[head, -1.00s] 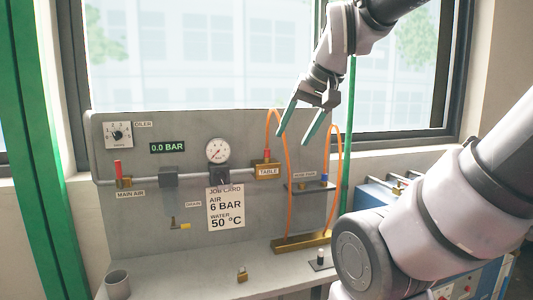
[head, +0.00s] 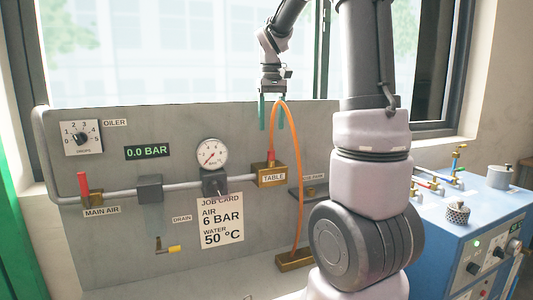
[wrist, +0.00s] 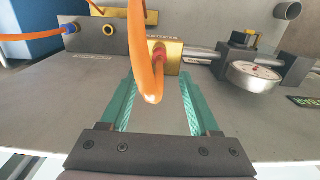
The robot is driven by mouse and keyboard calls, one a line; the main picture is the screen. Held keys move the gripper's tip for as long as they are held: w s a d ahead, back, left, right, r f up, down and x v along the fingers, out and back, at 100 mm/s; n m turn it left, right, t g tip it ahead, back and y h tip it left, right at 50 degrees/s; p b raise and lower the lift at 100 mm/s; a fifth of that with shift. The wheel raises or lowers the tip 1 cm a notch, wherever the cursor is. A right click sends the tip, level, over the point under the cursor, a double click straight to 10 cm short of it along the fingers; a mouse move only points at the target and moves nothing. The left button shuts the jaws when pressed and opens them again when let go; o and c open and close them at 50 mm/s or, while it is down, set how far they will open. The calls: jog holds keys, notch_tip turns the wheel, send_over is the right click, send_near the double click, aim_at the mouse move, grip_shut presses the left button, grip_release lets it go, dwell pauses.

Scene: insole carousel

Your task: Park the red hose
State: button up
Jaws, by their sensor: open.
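The red hose is an orange tube (head: 296,160) with a red end fitting (head: 271,155) in the brass TABLE block (head: 271,175). It arches up and drops to a brass bar (head: 294,261). My gripper (head: 272,112) points down, open, at the top of this arch. In the wrist view the hose (wrist: 145,62) rises towards the camera between the two green fingers (wrist: 158,80), with a gap either side. The red fitting and brass block (wrist: 170,55) lie beyond the fingertips. The PARK label's holder (head: 313,190) is partly hidden by my arm.
A second orange hose (wrist: 30,37) with a blue fitting (wrist: 69,28) sits in a dark holder (wrist: 102,36). The gauge (head: 212,154), job card (head: 222,220) and red-handled main air valve (head: 85,185) are on the panel. A blue cabinet (head: 455,225) stands right.

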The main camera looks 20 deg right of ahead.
aim_at(271, 150)
jog(key=shift+w, duration=0.15)
jog(key=shift+f, duration=4.5)
grip_shut()
jog(key=shift+r, duration=3)
jog(key=shift+r, duration=0.1)
